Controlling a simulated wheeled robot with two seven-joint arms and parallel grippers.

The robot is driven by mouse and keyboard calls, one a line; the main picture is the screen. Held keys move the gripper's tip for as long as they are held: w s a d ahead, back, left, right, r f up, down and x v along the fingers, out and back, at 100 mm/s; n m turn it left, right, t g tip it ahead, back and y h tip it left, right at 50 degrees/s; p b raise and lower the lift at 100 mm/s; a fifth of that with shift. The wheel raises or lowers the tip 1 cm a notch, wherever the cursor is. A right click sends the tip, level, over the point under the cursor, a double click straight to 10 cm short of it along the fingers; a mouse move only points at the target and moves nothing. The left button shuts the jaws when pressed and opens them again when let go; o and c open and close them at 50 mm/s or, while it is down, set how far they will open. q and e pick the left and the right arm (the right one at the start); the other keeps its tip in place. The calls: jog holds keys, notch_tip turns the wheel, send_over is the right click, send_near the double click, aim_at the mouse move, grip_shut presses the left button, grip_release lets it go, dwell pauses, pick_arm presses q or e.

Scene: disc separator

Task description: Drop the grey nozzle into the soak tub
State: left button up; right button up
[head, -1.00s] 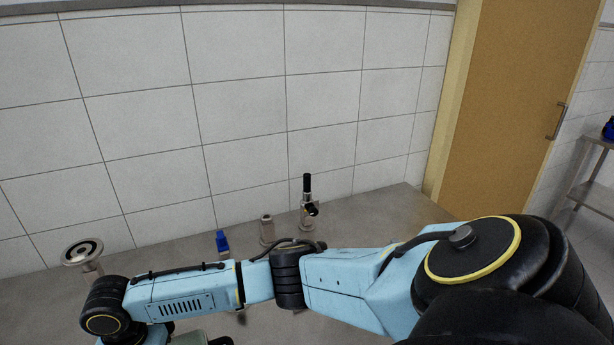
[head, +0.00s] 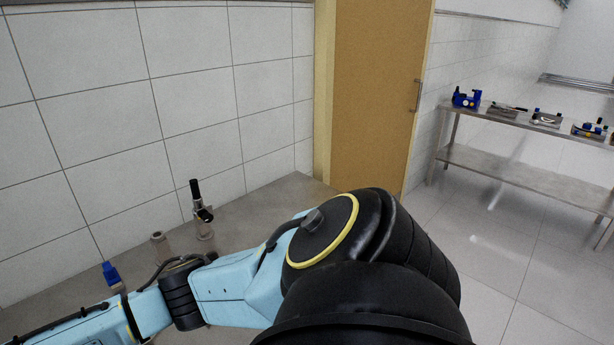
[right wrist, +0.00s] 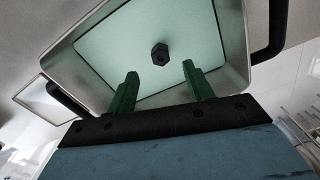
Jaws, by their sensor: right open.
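In the right wrist view my right gripper (right wrist: 160,70) has its two green fingers spread apart with nothing held between them. Just beyond the fingertips is the dark grey nozzle (right wrist: 160,53), a hex-shaped piece with a small hole in its face. It shows against the pale green inside of the soak tub (right wrist: 238,62), a metal tub with black handles. I cannot tell whether the nozzle rests in the tub or is still above its bottom. In the head view my right arm crosses the counter, its gripper out of frame. My left gripper is not in view.
On the grey counter (head: 262,210) stand a metal fitting with a black top (head: 202,212), a small beige cylinder (head: 160,246) and a blue item (head: 111,274). A steel bench (head: 520,125) with several tools stands at the right. A brown door (head: 370,90) is behind.

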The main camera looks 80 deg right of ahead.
notch_tip(320, 180, up, 13)
jog(key=shift+r, duration=0.2)
jog(key=shift+f, duration=0.1)
dwell(0.6)
